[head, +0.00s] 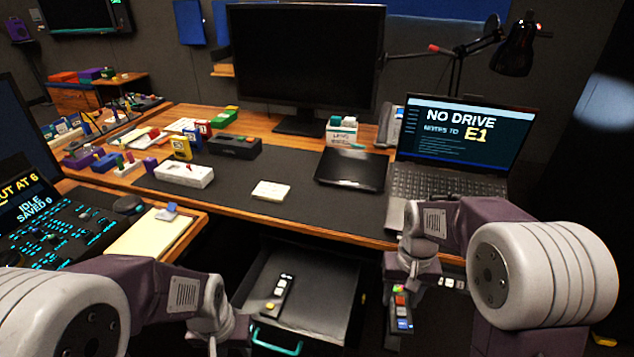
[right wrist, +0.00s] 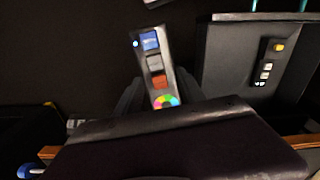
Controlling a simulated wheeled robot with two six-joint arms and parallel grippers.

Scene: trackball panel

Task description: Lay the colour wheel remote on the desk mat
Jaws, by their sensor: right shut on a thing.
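The colour wheel remote (head: 402,311) is a slim grey stick with a blue end, white and orange-red buttons and a multicoloured wheel. The right wrist view shows it (right wrist: 155,66) tilted, with its wheel towards my gripper. My right gripper (head: 400,286) is shut on it and holds it in front of the desk, below the desk top's edge and right of the open drawer. The dark desk mat (head: 310,214) lies on the wooden desk, up and left of the remote. My left wrist is at the bottom edge of the head view; its fingers are out of frame.
The mat bears a cream block (head: 271,190), a white box (head: 184,174), a black device (head: 235,145) and a black flat pad (head: 351,170). A laptop (head: 455,150) stands at right. The open drawer (head: 325,290) holds another remote (head: 277,296). The mat's front middle is bare.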

